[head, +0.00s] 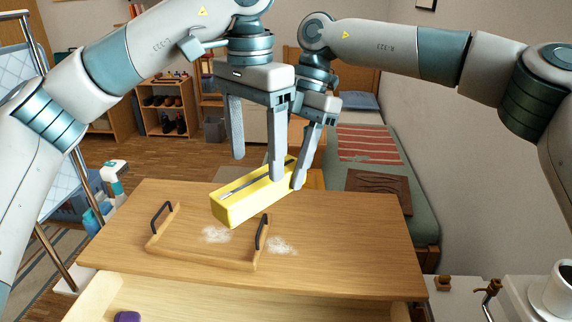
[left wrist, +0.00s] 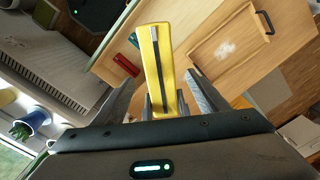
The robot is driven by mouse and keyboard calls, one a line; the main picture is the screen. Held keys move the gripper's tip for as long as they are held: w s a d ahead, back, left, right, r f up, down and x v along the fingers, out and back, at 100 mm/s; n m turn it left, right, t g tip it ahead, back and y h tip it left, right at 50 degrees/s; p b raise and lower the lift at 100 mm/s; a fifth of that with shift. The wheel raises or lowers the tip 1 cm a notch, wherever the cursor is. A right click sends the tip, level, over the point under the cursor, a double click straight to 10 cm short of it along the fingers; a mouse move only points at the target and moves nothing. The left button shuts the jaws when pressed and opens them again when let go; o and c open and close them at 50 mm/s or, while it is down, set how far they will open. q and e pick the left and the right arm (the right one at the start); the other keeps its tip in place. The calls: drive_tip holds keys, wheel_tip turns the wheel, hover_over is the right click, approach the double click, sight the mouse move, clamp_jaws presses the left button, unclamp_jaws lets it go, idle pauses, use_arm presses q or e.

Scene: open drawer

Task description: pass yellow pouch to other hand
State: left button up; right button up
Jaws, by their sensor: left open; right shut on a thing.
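The yellow pouch (head: 238,204), a long box-like shape with a dark zip and grey pull on top, is held above the dresser top. My right gripper (head: 293,174) is shut on its far right end. My left gripper (head: 257,166) is open, pointing down over the pouch. In the left wrist view the pouch (left wrist: 152,50) lies between the spread fingers of my left gripper (left wrist: 162,90), with gaps on both sides. The right gripper's fingers (left wrist: 165,106) show at the pouch's lower end there. The right gripper's far finger is mostly hidden in the head view.
A wooden tray (head: 185,256) with two dark handles lies on the dresser top (head: 350,240), below the pouch. White powdery patches show near it. The drawer (head: 210,305) in front is open, with a purple item (head: 127,316) inside. A white cup (head: 558,290) stands at the right.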

sight(257, 179)
use_arm(q)
wheel_tip(257, 179, up, 6)
drive_tip(key=shift+f, duration=0.1)
idle(0.5)
